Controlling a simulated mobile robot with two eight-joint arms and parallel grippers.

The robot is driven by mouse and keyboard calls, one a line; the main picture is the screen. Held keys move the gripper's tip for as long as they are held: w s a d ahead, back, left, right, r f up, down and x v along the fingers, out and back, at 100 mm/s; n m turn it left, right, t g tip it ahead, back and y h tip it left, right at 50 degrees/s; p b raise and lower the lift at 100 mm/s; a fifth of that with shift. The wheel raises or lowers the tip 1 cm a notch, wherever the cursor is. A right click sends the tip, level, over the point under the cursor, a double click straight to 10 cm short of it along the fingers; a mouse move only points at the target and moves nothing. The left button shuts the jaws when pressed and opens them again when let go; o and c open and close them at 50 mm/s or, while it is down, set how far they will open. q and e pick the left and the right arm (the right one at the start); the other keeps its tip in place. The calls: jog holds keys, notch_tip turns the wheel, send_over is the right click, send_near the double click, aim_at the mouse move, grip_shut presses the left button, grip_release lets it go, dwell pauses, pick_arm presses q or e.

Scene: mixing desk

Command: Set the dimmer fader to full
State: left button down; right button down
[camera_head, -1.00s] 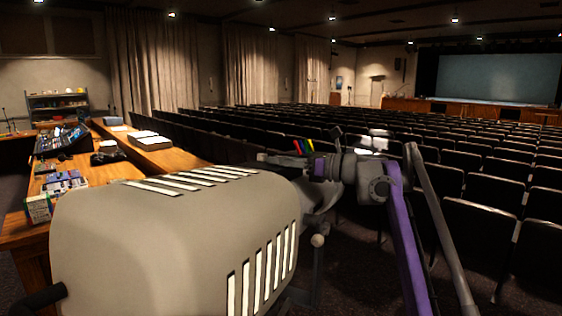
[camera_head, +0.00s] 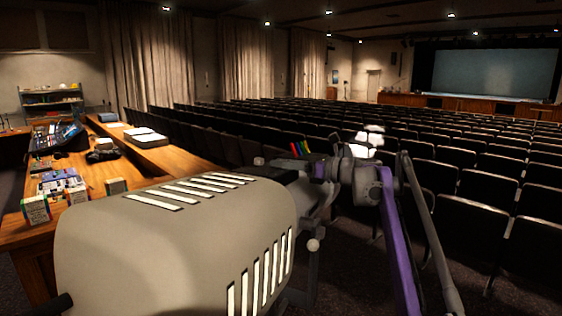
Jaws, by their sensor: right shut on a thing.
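A large beige spotlight housing (camera_head: 150,250) with bright vent slots fills the lower middle. Red, green, yellow and blue levers (camera_head: 299,149) stand beyond its right end. My right gripper (camera_head: 330,172) is near that front end, at the end of my purple and grey arm. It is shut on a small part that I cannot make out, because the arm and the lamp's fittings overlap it. I cannot pick out the dimmer fader with certainty. A pale round knob (camera_head: 313,245) sits at the housing's lower right, apart from the gripper. My left gripper is not in view.
A wooden desk (camera_head: 35,240) at the left carries a mixing console (camera_head: 57,138), white papers (camera_head: 146,137) and small boxes (camera_head: 36,209). Rows of dark seats (camera_head: 480,220) fill the right, with a lit stage screen (camera_head: 494,75) far behind.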

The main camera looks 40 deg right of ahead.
jog(key=c, duration=0.6)
grip_release()
jog(key=shift+d, duration=0.3)
jog(key=shift+a, duration=0.1)
jog(key=v, duration=1)
jog(key=shift+s+b, duration=0.35)
jog(key=shift+b, duration=0.05)
